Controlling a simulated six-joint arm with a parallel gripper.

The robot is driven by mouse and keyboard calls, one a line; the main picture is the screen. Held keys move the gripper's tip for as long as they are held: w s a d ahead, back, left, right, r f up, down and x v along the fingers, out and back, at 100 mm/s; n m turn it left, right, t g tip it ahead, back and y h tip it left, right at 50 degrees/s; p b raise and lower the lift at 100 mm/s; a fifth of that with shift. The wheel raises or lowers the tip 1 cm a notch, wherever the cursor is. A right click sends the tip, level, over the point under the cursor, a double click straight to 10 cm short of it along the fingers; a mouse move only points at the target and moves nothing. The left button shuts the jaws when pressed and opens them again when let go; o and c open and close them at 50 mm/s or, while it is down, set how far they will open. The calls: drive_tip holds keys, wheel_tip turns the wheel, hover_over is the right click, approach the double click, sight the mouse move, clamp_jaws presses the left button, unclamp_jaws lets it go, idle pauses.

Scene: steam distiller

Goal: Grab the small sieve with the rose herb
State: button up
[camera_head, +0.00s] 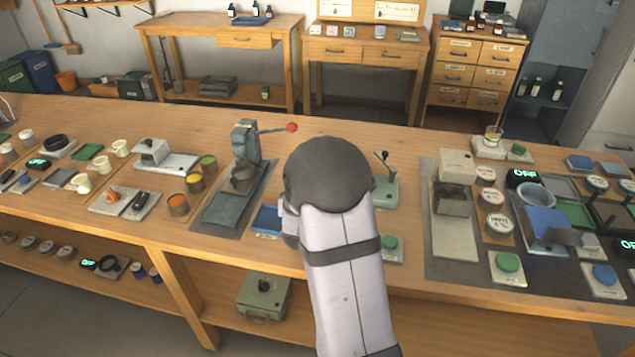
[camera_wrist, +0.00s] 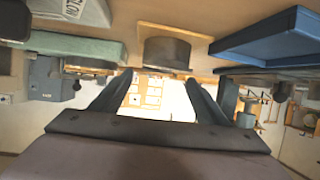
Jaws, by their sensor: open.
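My gripper (camera_wrist: 160,82) is open in the wrist view, its two dark fingers apart and nothing held between them. A short dark grey cylinder (camera_wrist: 167,52) sits on a wooden base just beyond the fingertips, roughly in line with the gap and apart from them. It may be the small sieve, but its contents do not show, so I cannot tell whether it holds the rose herb. The wrist view appears upside down. In the head view, my arm hides the gripper and this spot on the counter.
A blue tray (camera_wrist: 270,38) and a green block (camera_wrist: 75,48) flank the cylinder. In the head view, a grey press with a red-knobbed lever (camera_head: 243,155) stands left of my arm, a green lever device (camera_head: 385,188) right. Cups with coloured contents (camera_head: 195,182) stand farther left.

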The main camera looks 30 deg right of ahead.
drive_tip(key=shift+d+p+x, duration=0.3)
drive_tip(key=shift+p+x, duration=0.15)
drive_tip(key=shift+x, duration=1.45)
drive_tip(key=shift+w+d+f, duration=0.1)
drive_tip(key=shift+w+d, duration=0.3)
drive_tip(key=shift+w, duration=0.05)
drive_tip(key=c, duration=1.3)
drive_tip(key=shift+o, duration=0.2)
wheel_tip(320, 180, up, 10)
drive_tip(key=shift+p, duration=0.4)
